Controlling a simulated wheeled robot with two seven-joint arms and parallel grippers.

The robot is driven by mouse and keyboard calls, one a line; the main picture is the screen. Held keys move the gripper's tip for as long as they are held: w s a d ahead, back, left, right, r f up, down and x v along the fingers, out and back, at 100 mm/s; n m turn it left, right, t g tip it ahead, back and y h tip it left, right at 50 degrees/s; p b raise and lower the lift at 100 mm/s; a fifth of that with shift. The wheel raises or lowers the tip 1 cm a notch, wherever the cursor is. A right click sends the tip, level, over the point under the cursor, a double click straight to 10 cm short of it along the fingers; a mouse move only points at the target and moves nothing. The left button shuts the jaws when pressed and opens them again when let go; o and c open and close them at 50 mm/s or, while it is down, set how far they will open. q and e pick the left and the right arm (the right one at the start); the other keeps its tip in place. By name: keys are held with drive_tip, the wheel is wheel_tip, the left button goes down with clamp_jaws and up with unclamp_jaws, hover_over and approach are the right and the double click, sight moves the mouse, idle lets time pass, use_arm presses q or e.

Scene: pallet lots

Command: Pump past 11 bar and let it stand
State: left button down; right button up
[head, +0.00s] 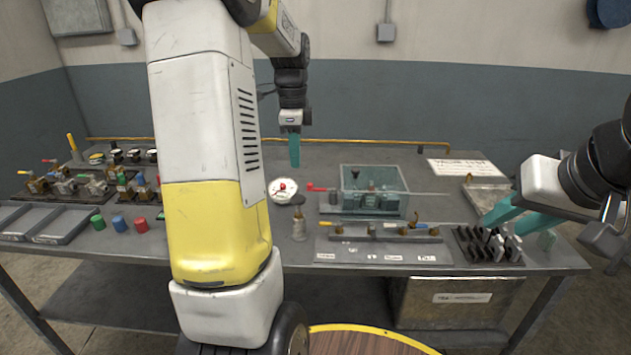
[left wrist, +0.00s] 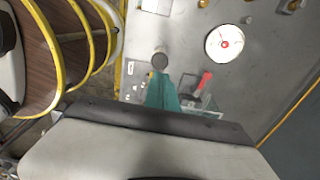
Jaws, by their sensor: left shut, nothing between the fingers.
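A round white pressure gauge (head: 283,190) with a red needle lies on the bench; its reading is too small to tell. It also shows in the left wrist view (left wrist: 224,43). A clear teal-tinted box (head: 372,191) holds the pump parts, and a red-ended lever (head: 317,187) sticks out to its left. The red lever end also shows in the left wrist view (left wrist: 206,78). My left gripper (head: 293,150) is shut and empty, pointing down above the gauge and lever, apart from both. My right gripper (head: 515,216) is open beside a black rack.
The black rack (head: 488,246) holds several small metal parts. A panel with valves and labels (head: 380,248) lies in front of the box. Trays (head: 55,226), coloured caps (head: 119,223) and valve assemblies fill the left side. A white sign (head: 467,168) lies behind right.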

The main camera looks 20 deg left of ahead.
sight(298, 198)
use_arm(q)
wheel_tip(298, 198, down, 9)
drive_tip(key=shift+f, duration=0.25)
drive_tip(key=shift+s+d+f, duration=0.1)
drive_tip(key=shift+f, duration=1.75)
drive_tip(key=shift+r, duration=0.1)
